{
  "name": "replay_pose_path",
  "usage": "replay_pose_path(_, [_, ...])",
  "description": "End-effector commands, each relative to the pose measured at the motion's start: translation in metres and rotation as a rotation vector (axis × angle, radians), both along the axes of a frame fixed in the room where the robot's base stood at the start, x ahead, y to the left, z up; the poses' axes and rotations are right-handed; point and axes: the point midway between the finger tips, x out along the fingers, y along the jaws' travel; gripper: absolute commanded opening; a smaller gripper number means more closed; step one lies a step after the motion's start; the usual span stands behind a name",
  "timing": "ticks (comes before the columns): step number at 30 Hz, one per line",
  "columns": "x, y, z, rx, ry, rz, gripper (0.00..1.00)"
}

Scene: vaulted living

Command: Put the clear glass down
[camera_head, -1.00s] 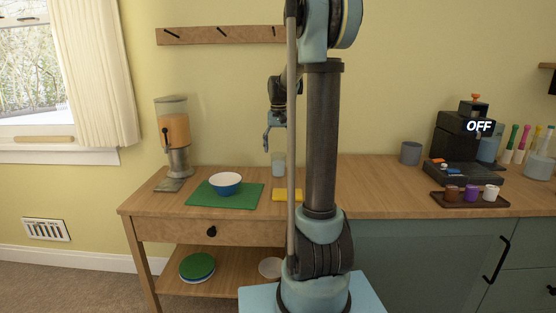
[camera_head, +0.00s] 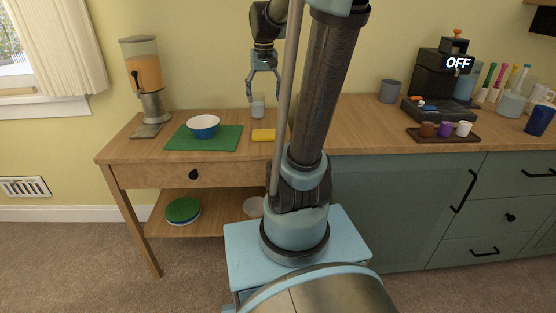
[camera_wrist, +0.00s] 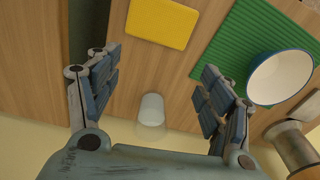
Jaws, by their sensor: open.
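The clear glass (camera_head: 258,106) stands upright on the wooden table near the wall, between the yellow sponge-like block and the wall. In the wrist view the glass (camera_wrist: 151,110) shows between my two fingers, apart from both. My gripper (camera_head: 264,92) is open above the glass, its fingers spread; it also shows in the wrist view (camera_wrist: 160,80). The gripper holds nothing.
A yellow block (camera_head: 263,135) lies in front of the glass. A blue-white bowl (camera_head: 203,126) sits on a green mat (camera_head: 228,142) to the left, beside a juice dispenser (camera_head: 142,72). A grey cup (camera_head: 390,91) and coffee machine (camera_head: 431,85) stand right.

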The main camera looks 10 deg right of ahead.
Motion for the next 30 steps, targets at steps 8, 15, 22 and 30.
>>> replay_pose_path(8, [-0.083, 0.000, -0.036, -0.005, -0.041, 0.044, 0.73])
replay_pose_path(15, [-0.144, 0.000, -0.080, -0.010, -0.077, 0.083, 0.73])
replay_pose_path(22, [-0.189, 0.000, -0.125, -0.015, -0.106, 0.115, 0.73])
replay_pose_path(30, [-0.208, -0.001, -0.149, -0.018, -0.121, 0.132, 0.73])
